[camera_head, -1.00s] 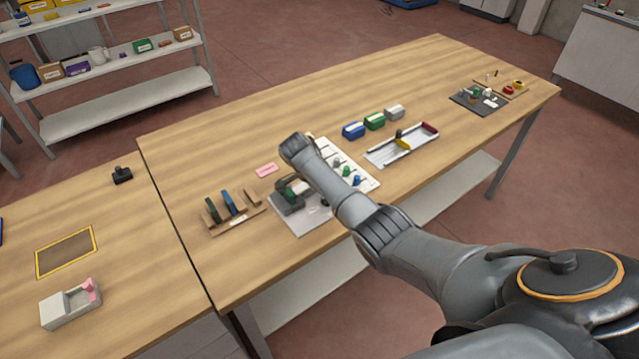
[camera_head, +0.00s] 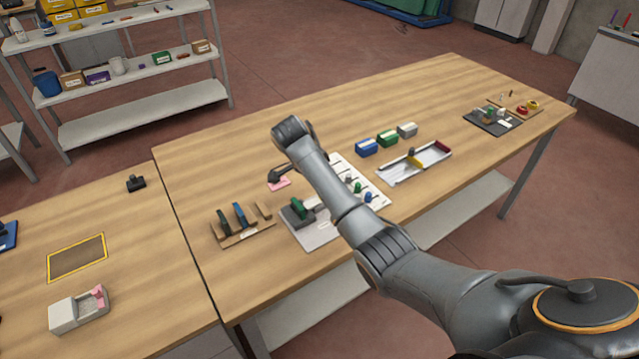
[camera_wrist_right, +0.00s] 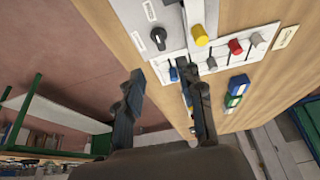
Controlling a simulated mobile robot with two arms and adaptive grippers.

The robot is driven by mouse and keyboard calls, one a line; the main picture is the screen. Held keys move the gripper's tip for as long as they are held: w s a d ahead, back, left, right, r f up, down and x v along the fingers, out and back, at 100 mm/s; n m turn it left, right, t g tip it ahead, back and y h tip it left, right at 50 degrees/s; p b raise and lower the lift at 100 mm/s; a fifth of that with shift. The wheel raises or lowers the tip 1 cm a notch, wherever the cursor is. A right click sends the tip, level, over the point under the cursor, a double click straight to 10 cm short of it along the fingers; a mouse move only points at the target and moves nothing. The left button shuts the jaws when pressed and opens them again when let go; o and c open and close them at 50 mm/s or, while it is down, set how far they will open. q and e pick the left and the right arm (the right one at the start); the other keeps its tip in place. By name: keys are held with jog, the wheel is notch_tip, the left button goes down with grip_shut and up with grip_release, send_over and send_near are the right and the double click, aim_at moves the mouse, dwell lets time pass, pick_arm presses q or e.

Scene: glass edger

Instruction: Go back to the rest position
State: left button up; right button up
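My right arm reaches over the long wooden table (camera_head: 420,110) in the head view. Its right gripper (camera_head: 277,178) hangs small and dark, partly hidden by the wrist, near a pink card (camera_head: 282,185). In the right wrist view the two fingers of the right gripper (camera_wrist_right: 161,76) stand apart with nothing between them. A white panel (camera_wrist_right: 205,57) with coloured knobs shows beyond the fingers. My left gripper is not in view.
A divided tray (camera_head: 400,176) and small boxes (camera_head: 388,138) lie to the right.

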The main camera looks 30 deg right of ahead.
jog(key=s+a+f+n, duration=0.1)
jog(key=f, duration=0.1)
jog(key=s+a+f+n, duration=0.1)
jog(key=s+f, duration=0.1)
jog(key=s+f+n, duration=0.1)
jog(key=s+f, duration=0.1)
jog(key=shift+s+a+n+t+y, duration=0.2)
jog(key=shift+a+n+t+y, duration=0.1)
jog(key=shift+a+n+y, duration=0.1)
jog(key=s+a+f+n+t+y, duration=0.1)
jog(key=s+a+f+n, duration=0.15)
jog(key=s, duration=0.25)
jog(key=s+a+f+n, duration=0.2)
jog(key=s+n, duration=0.2)
jog(key=s, duration=0.2)
jog(key=s+a+r+n+t+y, duration=0.15)
jog(key=s+n, duration=0.25)
jog(key=s, duration=0.5)
jog(key=s+a+r+n+y, duration=0.25)
jog(key=s+n, duration=0.25)
jog(key=s, duration=0.4)
notch_tip(320, 180, down, 29)
jog(key=s+g+h+b, duration=0.1)
jog(key=s+b, duration=0.1)
jog(key=b, duration=0.1)
jog(key=s+d+f+g+b, duration=0.1)
jog(key=s+d+f+b, duration=0.1)
jog(key=s+f, duration=1.4)
jog(key=shift+s+f, duration=0.25)
jog(key=shift+f, duration=0.7)
